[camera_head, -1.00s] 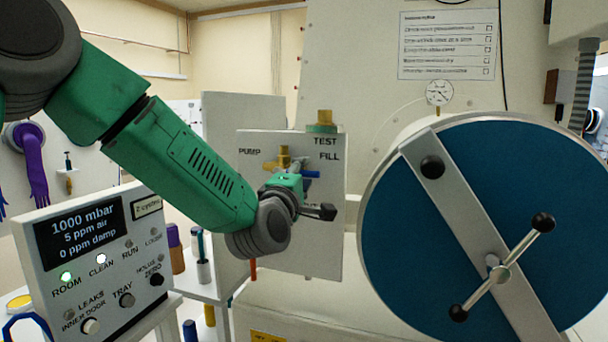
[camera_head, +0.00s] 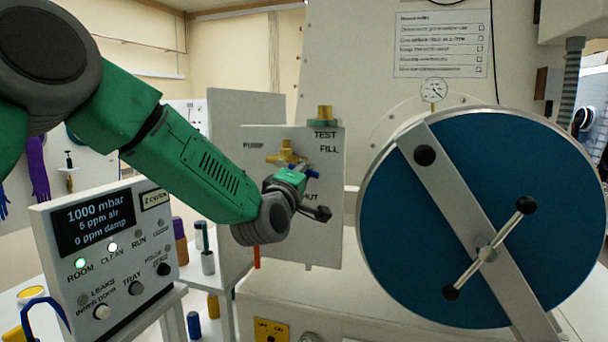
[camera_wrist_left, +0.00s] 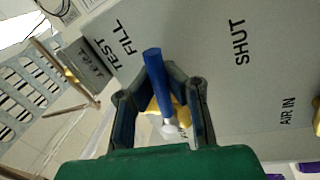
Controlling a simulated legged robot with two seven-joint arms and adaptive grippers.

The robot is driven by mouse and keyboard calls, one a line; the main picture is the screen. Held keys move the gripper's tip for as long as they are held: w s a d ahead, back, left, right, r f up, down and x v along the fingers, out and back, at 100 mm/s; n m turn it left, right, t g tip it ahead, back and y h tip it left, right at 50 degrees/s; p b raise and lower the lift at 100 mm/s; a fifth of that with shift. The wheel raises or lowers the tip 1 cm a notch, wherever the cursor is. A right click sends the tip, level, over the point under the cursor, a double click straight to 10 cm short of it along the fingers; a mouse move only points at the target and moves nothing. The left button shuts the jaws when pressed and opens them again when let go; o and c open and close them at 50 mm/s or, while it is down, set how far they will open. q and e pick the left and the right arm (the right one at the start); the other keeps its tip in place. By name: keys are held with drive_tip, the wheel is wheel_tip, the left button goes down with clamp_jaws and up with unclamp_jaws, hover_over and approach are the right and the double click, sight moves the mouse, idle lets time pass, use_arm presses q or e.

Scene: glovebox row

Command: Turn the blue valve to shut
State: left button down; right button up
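The handle points between FILL and SHUT there. My right gripper is not in view.
A large round blue door (camera_head: 400,235) with a crossbar and a spoked handle (camera_head: 487,253) stands right of the panel. A control box (camera_head: 50,285) with a display stands at lower left. Bottles (camera_head: 207,262) stand on a shelf behind it. A small gauge (camera_head: 433,90) sits above the door.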

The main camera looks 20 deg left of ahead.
use_arm(q)
drive_tip(key=a+f+m+g+h, duration=0.2)
drive_tip(key=a+f+m, duration=0.3)
drive_tip(key=m, duration=1.1)
drive_tip(key=shift+a+m+g+b, duration=0.3)
drive_tip(key=shift+a+g+b, duration=0.05)
drive_tip(key=shift+g, duration=0.05)
drive_tip(key=shift+f, duration=0.1)
drive_tip(key=c, duration=1.7)
unclamp_jaws()
drive_tip(key=shift+a, duration=0.1)
drive_tip(key=shift+o, duration=0.7)
drive_tip(key=shift+r, duration=0.2)
